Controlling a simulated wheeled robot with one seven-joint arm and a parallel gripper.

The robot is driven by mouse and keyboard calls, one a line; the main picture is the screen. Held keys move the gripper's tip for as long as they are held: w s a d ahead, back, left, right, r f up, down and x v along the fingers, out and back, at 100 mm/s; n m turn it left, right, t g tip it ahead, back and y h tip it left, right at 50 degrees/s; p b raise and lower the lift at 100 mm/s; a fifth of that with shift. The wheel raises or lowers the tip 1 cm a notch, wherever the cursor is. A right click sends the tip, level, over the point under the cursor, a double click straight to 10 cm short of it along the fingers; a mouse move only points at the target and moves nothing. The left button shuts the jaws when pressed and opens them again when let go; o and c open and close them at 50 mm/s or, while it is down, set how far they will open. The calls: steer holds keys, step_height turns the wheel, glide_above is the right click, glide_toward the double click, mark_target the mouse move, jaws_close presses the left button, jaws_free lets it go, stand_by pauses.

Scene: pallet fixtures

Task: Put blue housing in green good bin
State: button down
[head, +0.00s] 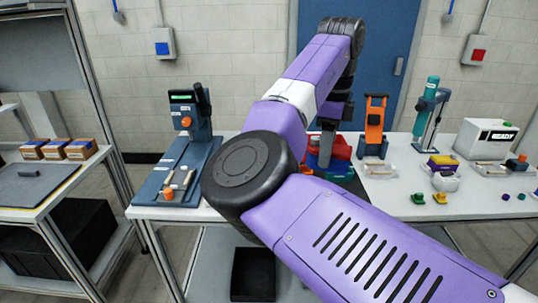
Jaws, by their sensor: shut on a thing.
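My gripper (324,150) points down at the middle of the bench, just in front of the red bin. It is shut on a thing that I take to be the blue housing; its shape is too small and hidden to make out. The red bin (341,147) stands behind and to the right of the gripper. A dark teal edge (343,172) shows below the red bin; I cannot tell whether it is the green good bin. My purple arm covers much of the bench here.
A blue press fixture (165,180) stands at the left of the bench. An orange fixture (375,125), a teal-topped stand (430,105) and a white READY box (484,140) stand to the right. Small coloured parts (440,198) lie near the front edge.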

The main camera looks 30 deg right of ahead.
steer(key=s+a+f+m, duration=0.1)
steer(key=s+m, duration=0.5)
steer(key=s+a+f+m, duration=0.2)
steer(key=s+m, duration=0.4)
steer(key=m, duration=0.1)
steer(key=shift+s+m, duration=0.15)
steer(key=shift+m, duration=0.15)
